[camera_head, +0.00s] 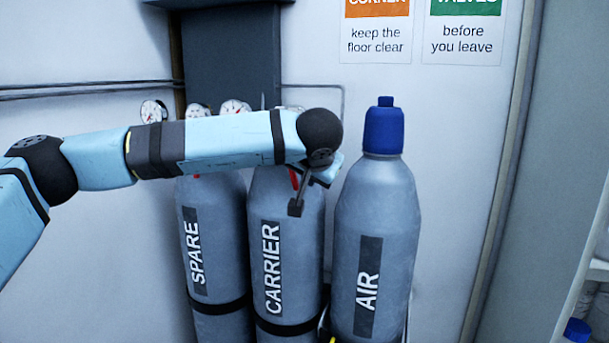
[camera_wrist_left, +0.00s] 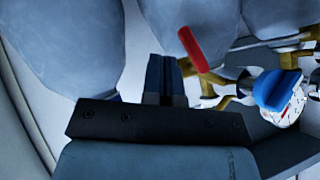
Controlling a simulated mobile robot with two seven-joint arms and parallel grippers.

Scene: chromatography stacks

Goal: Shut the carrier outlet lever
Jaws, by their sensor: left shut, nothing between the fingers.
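The CARRIER cylinder (camera_head: 286,210) is the middle one of three grey cylinders. A red lever (camera_head: 293,178) shows at its top, mostly hidden behind my left arm. In the left wrist view a red lever (camera_wrist_left: 193,48) slants out from brass pipework, just right of my shut, empty fingers (camera_wrist_left: 166,78). A gap shows between them in that view; depth is hard to tell. My right gripper is not in view.
The SPARE cylinder (camera_head: 213,230) stands left and the AIR cylinder (camera_head: 372,230), with a blue cap (camera_head: 384,130), stands right. Gauges (camera_head: 235,107) sit behind my arm. A blue knob (camera_wrist_left: 275,88) and a gauge (camera_wrist_left: 290,110) are right of my fingers in the wrist view.

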